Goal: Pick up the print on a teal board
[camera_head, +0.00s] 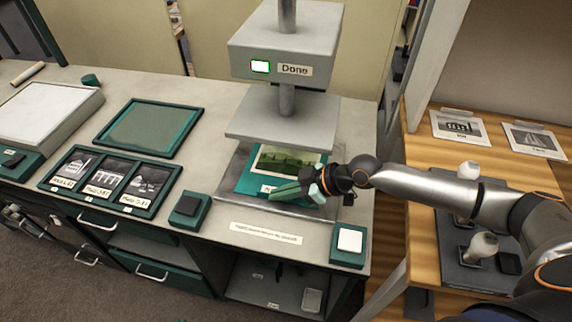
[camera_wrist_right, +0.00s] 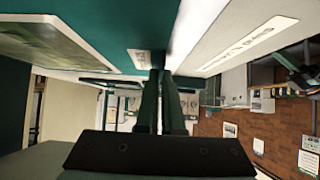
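The teal board (camera_head: 252,183) with a green landscape print (camera_head: 287,160) lies on the grey bed under the raised press plate. In the right wrist view the board (camera_wrist_right: 105,40) fills the upper left, with the print (camera_wrist_right: 55,45) beyond. My right gripper (camera_head: 288,190) is at the board's front edge, its fingers lying across part of the board's label. In the wrist view the right fingers (camera_wrist_right: 160,80) are close together, with a narrow gap, at the board's edge. Whether they pinch the board is hidden. My left gripper is not in view.
The press head (camera_head: 283,50) reads "Done" and its plate (camera_head: 282,119) hangs just above the print. A framed teal tray (camera_head: 148,129) and a tray of photos (camera_head: 104,181) stand left. A white button (camera_head: 349,240) sits at the counter's front right.

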